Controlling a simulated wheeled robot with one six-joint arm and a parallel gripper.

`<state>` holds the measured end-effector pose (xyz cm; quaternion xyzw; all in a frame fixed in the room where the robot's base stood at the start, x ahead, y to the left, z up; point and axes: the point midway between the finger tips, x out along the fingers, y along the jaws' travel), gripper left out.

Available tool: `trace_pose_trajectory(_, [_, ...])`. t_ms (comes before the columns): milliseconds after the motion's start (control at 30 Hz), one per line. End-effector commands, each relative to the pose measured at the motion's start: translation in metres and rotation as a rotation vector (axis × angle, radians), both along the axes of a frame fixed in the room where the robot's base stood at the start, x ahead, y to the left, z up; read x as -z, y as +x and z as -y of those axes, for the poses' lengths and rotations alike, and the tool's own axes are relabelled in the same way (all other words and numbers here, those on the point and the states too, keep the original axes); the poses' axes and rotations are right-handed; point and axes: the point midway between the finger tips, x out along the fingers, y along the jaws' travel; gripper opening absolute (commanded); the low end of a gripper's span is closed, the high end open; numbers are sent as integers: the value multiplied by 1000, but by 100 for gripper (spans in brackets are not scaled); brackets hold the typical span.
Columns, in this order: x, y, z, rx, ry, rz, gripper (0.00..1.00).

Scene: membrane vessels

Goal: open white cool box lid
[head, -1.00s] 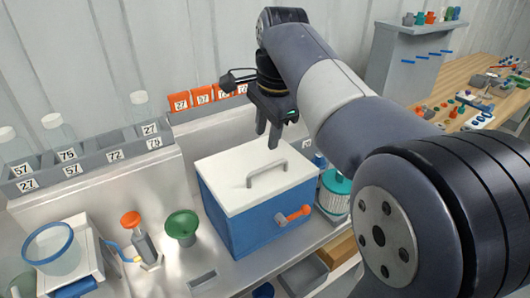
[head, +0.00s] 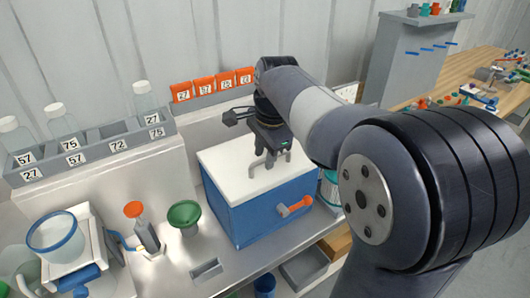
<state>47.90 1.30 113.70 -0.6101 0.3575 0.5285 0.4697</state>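The cool box (head: 262,214) is blue with a white lid (head: 226,169) and stands on the steel bench. The lid lies flat and closed on top, with a grey bar handle (head: 252,173) on it. An orange latch or tap (head: 294,207) sits on the front face. My gripper (head: 271,160) points down at the lid handle, its fingers at the height of the handle and hiding part of it. The two fingers look slightly apart. I cannot tell whether they touch or straddle the handle.
A grey rack (head: 92,147) with bottles and numbered slots stands at the back left. A green funnel (head: 184,214), an orange-capped bottle (head: 143,229) and a blue-rimmed dish (head: 55,234) stand left of the box. A teal-lidded jar (head: 330,188) stands close on its right.

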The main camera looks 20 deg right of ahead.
Motion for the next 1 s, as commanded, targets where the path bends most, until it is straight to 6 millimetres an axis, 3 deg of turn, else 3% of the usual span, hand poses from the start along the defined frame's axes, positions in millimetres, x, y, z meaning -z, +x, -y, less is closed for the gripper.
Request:
trace_pose_trajectory(367, [0,0,0,0,0,0,1])
trace_pose_trajectory(1000, [-9,-1,-5,-1,0,1,0])
